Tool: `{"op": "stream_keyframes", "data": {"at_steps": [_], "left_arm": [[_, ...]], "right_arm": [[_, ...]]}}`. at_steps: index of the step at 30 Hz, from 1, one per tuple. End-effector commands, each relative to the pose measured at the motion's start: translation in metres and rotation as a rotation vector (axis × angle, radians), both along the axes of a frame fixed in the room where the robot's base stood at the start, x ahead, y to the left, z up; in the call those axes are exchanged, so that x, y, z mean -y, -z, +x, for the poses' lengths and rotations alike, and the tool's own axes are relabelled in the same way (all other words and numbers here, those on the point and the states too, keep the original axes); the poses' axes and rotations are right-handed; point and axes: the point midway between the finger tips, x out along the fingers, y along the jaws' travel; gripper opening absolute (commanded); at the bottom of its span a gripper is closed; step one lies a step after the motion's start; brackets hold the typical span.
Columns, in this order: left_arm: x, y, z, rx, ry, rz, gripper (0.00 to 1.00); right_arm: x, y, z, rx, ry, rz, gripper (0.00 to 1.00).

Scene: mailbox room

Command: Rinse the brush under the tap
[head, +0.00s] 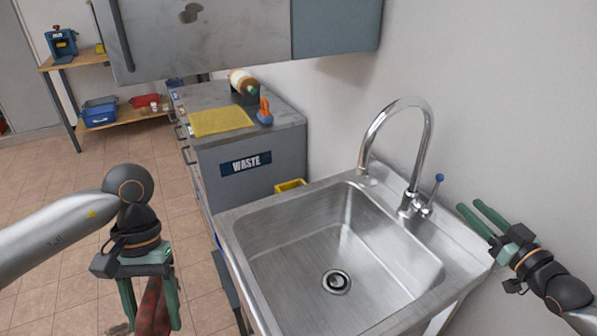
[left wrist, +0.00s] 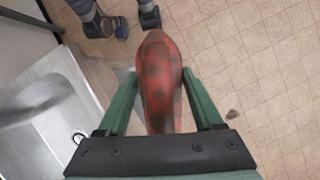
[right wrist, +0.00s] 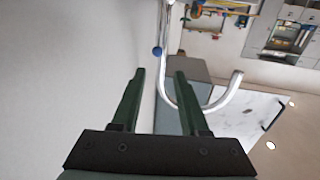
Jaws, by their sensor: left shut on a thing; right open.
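My left gripper (head: 152,300) is left of the sink, above the floor, pointing down. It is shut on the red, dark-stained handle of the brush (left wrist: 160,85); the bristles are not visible. The steel sink (head: 265,245) is empty, with a round drain (head: 337,281). The tap (head: 421,120) is a curved chrome spout over the back of the sink, with a blue-tipped lever (head: 438,180) at its base. No water shows. My right gripper (head: 470,212) is open and empty, to the right of the tap. In the right wrist view its fingers (right wrist: 155,90) point toward the lever and spout.
A grey cabinet marked WASTE (head: 245,163) stands behind the sink, with a yellow cloth (head: 220,120) and a blue-and-orange object (head: 265,112) on top. A wall cabinet (head: 215,40) hangs above. Tiled floor (head: 60,230) is open at the left.

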Motion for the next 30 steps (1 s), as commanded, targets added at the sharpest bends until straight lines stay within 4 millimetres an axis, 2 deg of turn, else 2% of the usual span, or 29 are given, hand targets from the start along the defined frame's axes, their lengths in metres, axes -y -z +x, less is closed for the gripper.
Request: {"op": "stream_keyframes", "data": {"at_steps": [1, 6, 14, 30], "left_arm": [[0.000, 0.020, 0.000, 0.001, 0.000, 0.000, 0.06], [0.000, 0.034, 0.000, 0.001, 0.000, -0.001, 0.06], [0.000, 0.036, 0.000, 0.001, 0.000, -0.001, 0.06], [0.000, 0.044, 0.000, 0.001, 0.000, -0.001, 0.06]], "right_arm": [[0.000, 0.021, 0.000, 0.000, 0.000, 0.000, 0.44], [-0.001, 0.034, 0.000, 0.000, 0.000, -0.001, 0.44], [-0.002, 0.035, 0.008, 0.001, 0.001, 0.000, 0.44], [-0.012, 0.034, 0.059, 0.002, 0.000, -0.002, 0.44]]}}
